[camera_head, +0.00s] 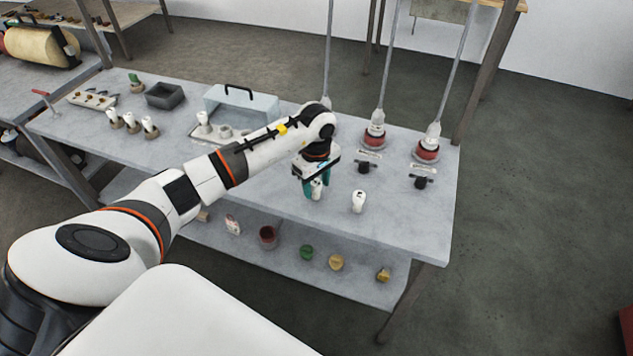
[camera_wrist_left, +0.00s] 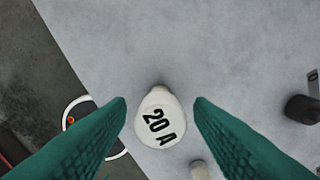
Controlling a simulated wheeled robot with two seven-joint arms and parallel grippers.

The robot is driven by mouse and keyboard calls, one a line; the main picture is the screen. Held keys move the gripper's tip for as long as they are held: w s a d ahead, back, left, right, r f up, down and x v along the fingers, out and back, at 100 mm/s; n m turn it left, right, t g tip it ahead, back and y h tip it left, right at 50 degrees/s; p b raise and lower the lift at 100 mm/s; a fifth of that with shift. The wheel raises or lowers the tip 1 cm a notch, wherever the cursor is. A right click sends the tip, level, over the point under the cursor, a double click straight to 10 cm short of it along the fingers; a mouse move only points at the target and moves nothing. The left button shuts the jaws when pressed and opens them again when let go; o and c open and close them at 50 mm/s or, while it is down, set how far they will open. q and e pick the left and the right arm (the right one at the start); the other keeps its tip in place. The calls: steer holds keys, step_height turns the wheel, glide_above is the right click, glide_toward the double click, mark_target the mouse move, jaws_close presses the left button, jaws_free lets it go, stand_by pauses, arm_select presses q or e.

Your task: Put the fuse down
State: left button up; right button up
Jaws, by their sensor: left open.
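A white fuse (camera_head: 317,191) stands near the front edge of the grey table, below my left gripper (camera_head: 314,187). In the left wrist view the fuse (camera_wrist_left: 158,118) shows "20 A" on its top. It is between the teal fingertips (camera_wrist_left: 160,105) of my left gripper, which are open with a gap on each side. The fuse looks upright on the tabletop. A second white fuse (camera_head: 358,201) stands just right of it. My right gripper is not in view.
Red-based lamp-like fixtures (camera_head: 427,150) with rods stand at the back right, with black parts (camera_head: 364,167) before them. A clear cover (camera_head: 241,103), a grey bin (camera_head: 165,96) and several white fuses (camera_head: 131,122) are to the left. The table's right front is clear.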

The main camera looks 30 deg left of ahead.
mark_target(316, 182)
arm_select(q)
step_height(316, 182, up, 12)
steer(key=b, duration=0.3)
steer(key=shift+d, duration=0.1)
